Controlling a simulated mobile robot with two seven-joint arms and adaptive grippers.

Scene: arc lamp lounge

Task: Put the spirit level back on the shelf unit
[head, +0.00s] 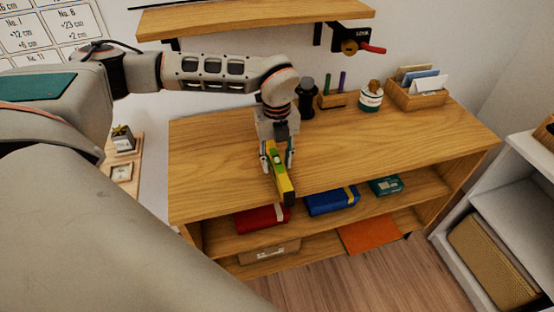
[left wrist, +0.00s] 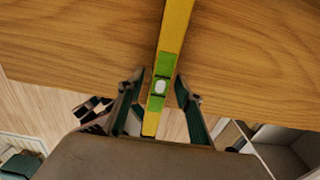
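The yellow spirit level (head: 284,185), with a green middle part and a dark end, is at the front of the shelf unit's wooden top (head: 215,160). Its near end sticks out past the front edge. In the left wrist view the spirit level (left wrist: 175,28) runs between the fingers, with its green vial part (left wrist: 161,85) at the fingertips. My left gripper (head: 277,160) points down around the level. Its fingers (left wrist: 161,88) stand on either side with a narrow gap showing, so it looks open. Whether the level rests fully on the top is hard to tell. My right gripper is out of view.
A dark jar (head: 306,99), a pen holder (head: 334,99), a white pot (head: 370,97) and a card box (head: 418,93) stand along the back. A wall shelf (head: 255,18) hangs above. Red (head: 262,218) and blue (head: 331,201) boxes lie below. The top's right side is clear.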

